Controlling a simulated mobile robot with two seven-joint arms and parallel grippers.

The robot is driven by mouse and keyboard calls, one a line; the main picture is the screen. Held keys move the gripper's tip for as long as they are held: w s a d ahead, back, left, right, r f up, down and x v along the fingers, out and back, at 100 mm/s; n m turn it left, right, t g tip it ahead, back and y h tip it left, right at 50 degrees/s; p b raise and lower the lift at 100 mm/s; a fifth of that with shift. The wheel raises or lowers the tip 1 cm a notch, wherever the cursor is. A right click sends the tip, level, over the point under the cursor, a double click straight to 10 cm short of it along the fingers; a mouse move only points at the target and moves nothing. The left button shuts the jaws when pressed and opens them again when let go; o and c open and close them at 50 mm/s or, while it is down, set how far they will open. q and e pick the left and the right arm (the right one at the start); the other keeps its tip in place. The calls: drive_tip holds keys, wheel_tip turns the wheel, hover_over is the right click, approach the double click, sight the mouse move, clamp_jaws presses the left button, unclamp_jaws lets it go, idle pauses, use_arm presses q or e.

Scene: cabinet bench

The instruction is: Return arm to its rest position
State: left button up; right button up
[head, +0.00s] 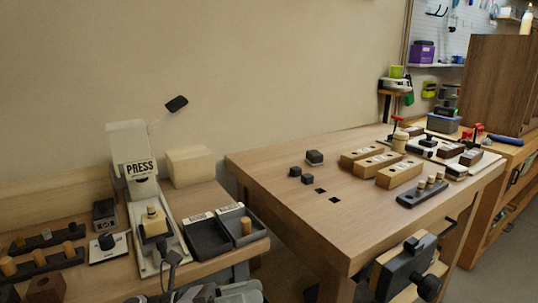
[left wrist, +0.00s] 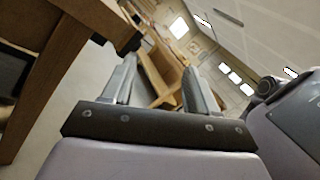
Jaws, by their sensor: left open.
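My left gripper (head: 172,270) shows at the bottom edge of the head view, in front of the left bench and near the press base. In the left wrist view, the two grey fingers of this gripper (left wrist: 160,78) stand apart with nothing between them. That view looks past a wooden table edge to the floor and the room beyond. My right gripper is in neither view.
The left bench holds a white press (head: 138,168), a dark two-bin tray (head: 207,238) and a pale block (head: 190,166). The wooden workbench (head: 270,185) stands to the right, with a dark vise (head: 405,268) at its front. A gap separates the benches.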

use_arm(q)
drive_tip(key=s+a+f+n+t+y, duration=0.1)
drive_tip(key=a+f+n+t+y, duration=0.45)
drive_tip(key=n, duration=0.95)
drive_tip(key=s+a+f+n+t+y, duration=0.1)
drive_tip(key=a+f+n+t+y, duration=0.4)
drive_tip(key=n, duration=1)
drive_tip(key=s+a+f+n+g+y, duration=0.35)
drive_tip(key=s+f+n+y, duration=0.35)
drive_tip(key=s+f+n, duration=0.55)
wheel_tip(320, 180, up, 10)
drive_tip(key=s+a+p, duration=0.1)
drive_tip(key=a+p, duration=0.1)
drive_tip(key=p, duration=1)
drive_tip(key=shift+s+a+f, duration=0.15)
drive_tip(key=shift+s+f, duration=0.05)
drive_tip(key=shift+s, duration=0.2)
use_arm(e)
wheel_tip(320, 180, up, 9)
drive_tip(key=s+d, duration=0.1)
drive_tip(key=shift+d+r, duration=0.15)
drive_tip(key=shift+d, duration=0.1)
